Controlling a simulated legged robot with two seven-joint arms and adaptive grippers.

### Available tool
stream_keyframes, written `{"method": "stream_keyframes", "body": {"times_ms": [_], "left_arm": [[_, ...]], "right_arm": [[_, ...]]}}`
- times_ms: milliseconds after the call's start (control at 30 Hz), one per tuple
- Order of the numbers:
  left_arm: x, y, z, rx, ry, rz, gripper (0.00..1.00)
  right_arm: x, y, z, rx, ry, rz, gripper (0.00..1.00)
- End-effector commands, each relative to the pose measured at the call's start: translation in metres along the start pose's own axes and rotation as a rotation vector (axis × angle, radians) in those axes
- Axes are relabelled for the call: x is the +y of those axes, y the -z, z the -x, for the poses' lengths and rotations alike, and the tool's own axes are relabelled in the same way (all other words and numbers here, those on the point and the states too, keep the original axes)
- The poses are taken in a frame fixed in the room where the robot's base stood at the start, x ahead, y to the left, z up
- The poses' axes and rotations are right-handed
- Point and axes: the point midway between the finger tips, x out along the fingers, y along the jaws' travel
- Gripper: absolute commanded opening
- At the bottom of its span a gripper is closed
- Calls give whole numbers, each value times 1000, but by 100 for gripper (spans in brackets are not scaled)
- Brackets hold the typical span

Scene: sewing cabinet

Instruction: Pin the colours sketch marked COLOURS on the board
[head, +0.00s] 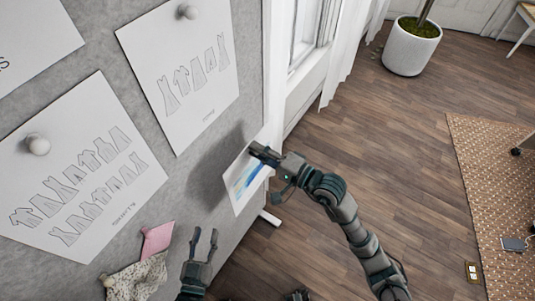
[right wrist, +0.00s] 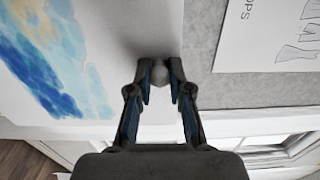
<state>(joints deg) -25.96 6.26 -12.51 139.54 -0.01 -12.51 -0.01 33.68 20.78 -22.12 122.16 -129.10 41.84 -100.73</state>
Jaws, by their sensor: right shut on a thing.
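The colours sketch (head: 240,192), a white sheet with blue and yellow paint, is at the board's right edge in the head view. Its painted part (right wrist: 45,65) fills the left of the right wrist view; no lettering is readable on it. My right gripper (head: 257,152) is shut on a round whitish pin head (right wrist: 160,77) over the sheet's upper part. A shadow falls on the grey board (head: 205,165) beside the sheet; I cannot tell whether sheet and board touch. My left gripper (head: 204,243) is open and empty, low in front of the board.
Two garment sketches, one upper (head: 190,70) and one lower (head: 80,170), hang on the board under round pins. Pink fabric (head: 157,240) and patterned fabric (head: 138,279) are near my left gripper. A planter (head: 411,48) stands far off on open wood floor.

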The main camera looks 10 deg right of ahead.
Motion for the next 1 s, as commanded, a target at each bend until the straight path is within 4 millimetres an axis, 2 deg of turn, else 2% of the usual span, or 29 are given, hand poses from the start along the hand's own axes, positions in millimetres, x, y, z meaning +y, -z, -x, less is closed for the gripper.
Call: {"method": "stream_keyframes", "body": {"times_ms": [600,1000], "left_arm": [[1,6,0,42,-1,3,40],[1,6,0,40,-2,3,40]], "right_arm": [[0,-1,-55,-1,0,1,0],[0,0,-77,-1,0,1,0]]}}
